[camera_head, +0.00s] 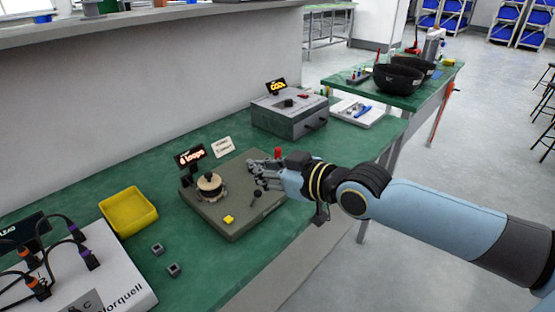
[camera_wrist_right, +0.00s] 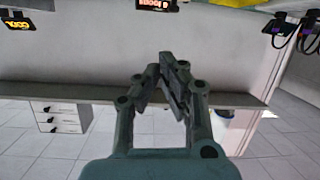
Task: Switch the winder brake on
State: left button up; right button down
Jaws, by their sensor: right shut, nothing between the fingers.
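The winder is a flat olive box (camera_head: 232,229) on the green bench. On it stand a round spool (camera_head: 209,185), a yellow button (camera_head: 228,219) and a small black lever (camera_head: 256,196). A display reading "6 loops" (camera_head: 190,156) and a white label (camera_head: 222,147), too small to read surely, stand at its back. A red knob (camera_head: 278,152) shows just behind my right gripper (camera_head: 253,168). This gripper is over the right back part of the box, shut and empty; its fingers also show in the wrist view (camera_wrist_right: 168,72). I cannot tell whether it touches anything. My left gripper is out of view.
A grey box with a "COOL" display (camera_head: 290,118) stands farther back. A yellow tray (camera_head: 128,211) and two small grey blocks (camera_head: 157,249) lie to the left. A white panel with cables (camera_head: 115,262) is at front left. Open green bench (camera_head: 205,270) lies before the winder.

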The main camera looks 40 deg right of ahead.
jog(key=p+v, duration=0.3)
jog(key=v, duration=0.3)
jog(key=shift+r, duration=0.15)
